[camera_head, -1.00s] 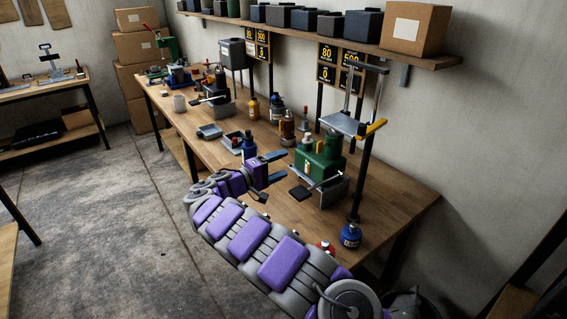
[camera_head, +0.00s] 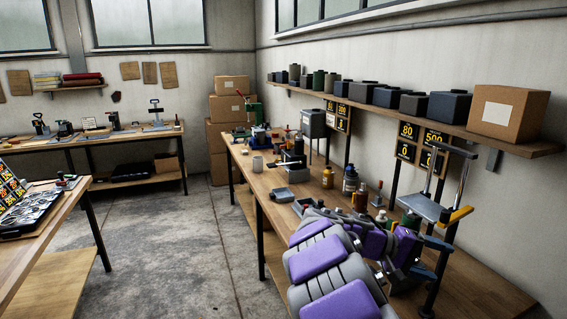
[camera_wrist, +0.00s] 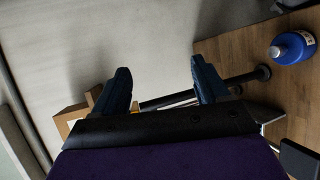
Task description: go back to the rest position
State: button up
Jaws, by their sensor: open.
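My gripper (camera_head: 432,258) is at the lower right in the head view, at the end of my purple and grey arm. It is held beside the front post of the stand with the yellow handle (camera_head: 457,216). In the wrist view my gripper (camera_wrist: 160,70) shows its two dark blue fingers spread wide apart with nothing between them. Beyond them are a pale wall and a dark post. My arm hides part of the workbench behind it.
The long wooden workbench (camera_head: 262,186) carries bottles, trays and tools. A blue bottle (camera_wrist: 292,47) stands on wood in the wrist view. A shelf with a cardboard box (camera_head: 508,112) runs above. Another table (camera_head: 30,250) is at left. The concrete floor (camera_head: 200,240) between is clear.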

jog(key=s+a+f+m+g+y, duration=0.15)
jog(key=s+y, duration=0.25)
jog(key=s, duration=0.6)
jog(key=s+a+f+t+y, duration=0.1)
jog(key=s+a+f+y, duration=0.15)
jog(key=s, duration=0.75)
jog(key=s+a+f+n+y, duration=0.1)
jog(key=s+a+f+y, duration=0.2)
jog(key=s+a, duration=0.5)
jog(key=s+a+f+y, duration=0.3)
jog(key=s+a+y, duration=0.2)
jog(key=s+a, duration=0.3)
jog(key=shift+f+n, duration=0.3)
jog(key=shift+n, duration=0.05)
jog(key=shift+a, duration=0.1)
